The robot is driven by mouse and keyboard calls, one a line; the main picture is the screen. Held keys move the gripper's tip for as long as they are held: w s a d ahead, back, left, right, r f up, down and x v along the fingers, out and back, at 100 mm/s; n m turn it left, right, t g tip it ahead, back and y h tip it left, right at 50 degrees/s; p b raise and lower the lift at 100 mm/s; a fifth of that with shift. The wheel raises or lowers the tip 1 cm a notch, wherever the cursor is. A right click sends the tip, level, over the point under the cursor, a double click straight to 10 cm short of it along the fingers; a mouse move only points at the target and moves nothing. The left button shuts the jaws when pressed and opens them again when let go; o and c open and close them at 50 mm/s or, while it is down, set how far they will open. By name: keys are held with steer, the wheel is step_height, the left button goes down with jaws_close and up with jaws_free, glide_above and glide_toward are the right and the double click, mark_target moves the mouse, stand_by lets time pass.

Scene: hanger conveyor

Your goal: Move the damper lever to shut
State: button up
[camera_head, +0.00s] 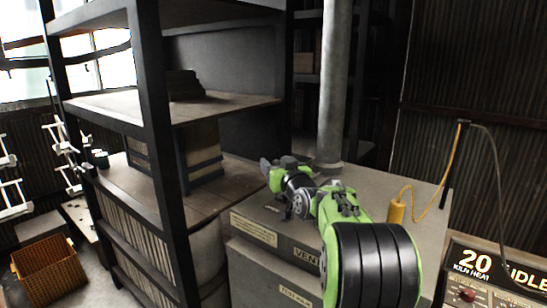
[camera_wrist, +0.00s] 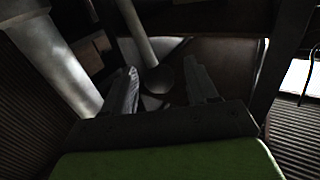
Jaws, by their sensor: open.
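My gripper (camera_wrist: 160,88) is open, its two fingers apart. Between them in the wrist view is a thin grey rod (camera_wrist: 139,35) ending near a dark rounded part; it looks like the damper lever, but I cannot be sure. I see no finger touching it. In the head view my gripper (camera_head: 276,166) is at the far end of my green and black arm, above the back left of a grey cabinet (camera_head: 262,216) with a partly covered label starting "VEN". No lever can be made out there; my arm hides part of the cabinet.
A yellow handle (camera_head: 397,211) with a cable is on the right. Dark shelving (camera_head: 150,110) stands close on the left. A panel reading "20 KILN HEAT" (camera_head: 485,275) is at lower right; an orange crate (camera_head: 48,268) is at lower left.

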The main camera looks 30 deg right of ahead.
steer(key=shift+x, duration=1.25)
jaws_close()
